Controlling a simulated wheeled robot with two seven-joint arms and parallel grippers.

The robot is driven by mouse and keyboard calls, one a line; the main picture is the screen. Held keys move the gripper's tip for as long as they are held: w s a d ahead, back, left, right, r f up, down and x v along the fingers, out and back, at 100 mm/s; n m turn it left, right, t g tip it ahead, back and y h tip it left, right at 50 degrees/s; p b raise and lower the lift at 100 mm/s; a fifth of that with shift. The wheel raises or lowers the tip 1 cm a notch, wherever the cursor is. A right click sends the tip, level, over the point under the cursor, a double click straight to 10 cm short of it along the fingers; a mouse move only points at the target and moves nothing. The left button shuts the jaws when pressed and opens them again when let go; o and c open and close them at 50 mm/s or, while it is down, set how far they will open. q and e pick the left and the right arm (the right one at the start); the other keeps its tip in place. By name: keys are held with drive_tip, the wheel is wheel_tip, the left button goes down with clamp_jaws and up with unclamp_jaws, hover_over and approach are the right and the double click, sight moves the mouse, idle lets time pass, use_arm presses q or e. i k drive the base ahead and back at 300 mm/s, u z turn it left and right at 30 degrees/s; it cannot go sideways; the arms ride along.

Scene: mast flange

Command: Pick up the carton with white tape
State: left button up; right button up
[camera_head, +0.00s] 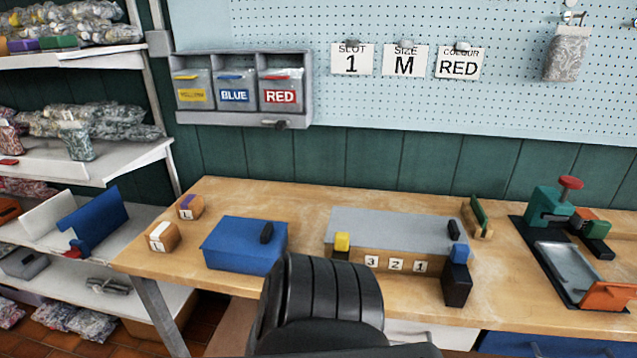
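Two small brown cartons stand near the left end of the wooden bench. The front one (162,237) has a whitish strip on its top and a white label with a letter that looks like L. The rear one (191,207) has a purple strip on top and a similar L label. They stand close together, the front one nearer the bench's left edge.
The bench (310,194) also bears a blue box (244,246) right of the cartons, a grey-topped unit (395,228) numbered 3 2 1, and a green press (549,205) at right. Shelves (95,170) stand at left. Signs on the pegboard read SLOT 1, SIZE M, COLOUR RED.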

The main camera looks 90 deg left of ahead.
sight(163, 237)
drive_tip(key=i, duration=0.5)
drive_tip(key=u, duration=2.45)
